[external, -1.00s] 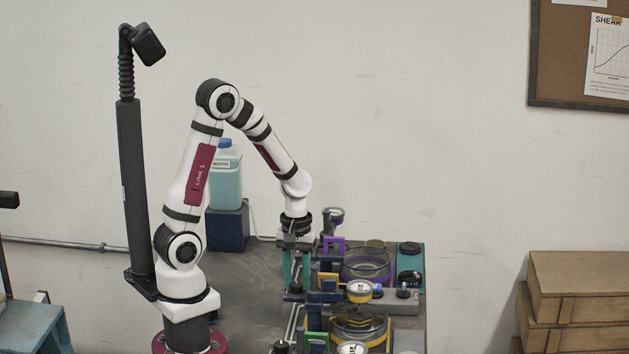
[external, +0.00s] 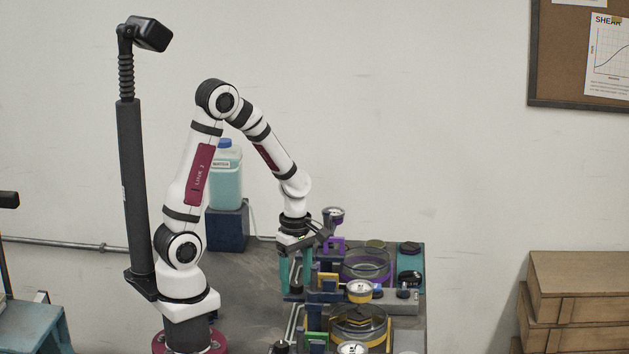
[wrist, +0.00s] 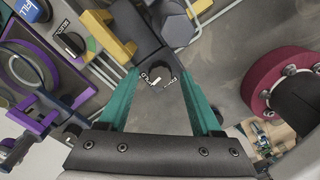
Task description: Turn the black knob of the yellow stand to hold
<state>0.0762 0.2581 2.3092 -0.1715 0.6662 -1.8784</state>
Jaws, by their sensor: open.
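The yellow stand (external: 328,279) is beside my gripper (external: 296,282) in the external view, which does not show its knob clearly. In the wrist view, yellow parts (wrist: 106,30) of it show at the upper left, joined to dark blocks. A round black knob (wrist: 177,58) shows just beyond the gap between my two teal fingers. Two small white labels lie near it, one reading HOLD (wrist: 152,78); the other is hard to read. My gripper is open and empty, pointing down. I cannot tell whether a finger touches the knob, nor which way it points.
A green stand (external: 316,340) is nearer the front in the external view. Gauges and glass dishes crowd the right; bare bench (external: 245,290) lies left of my gripper.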

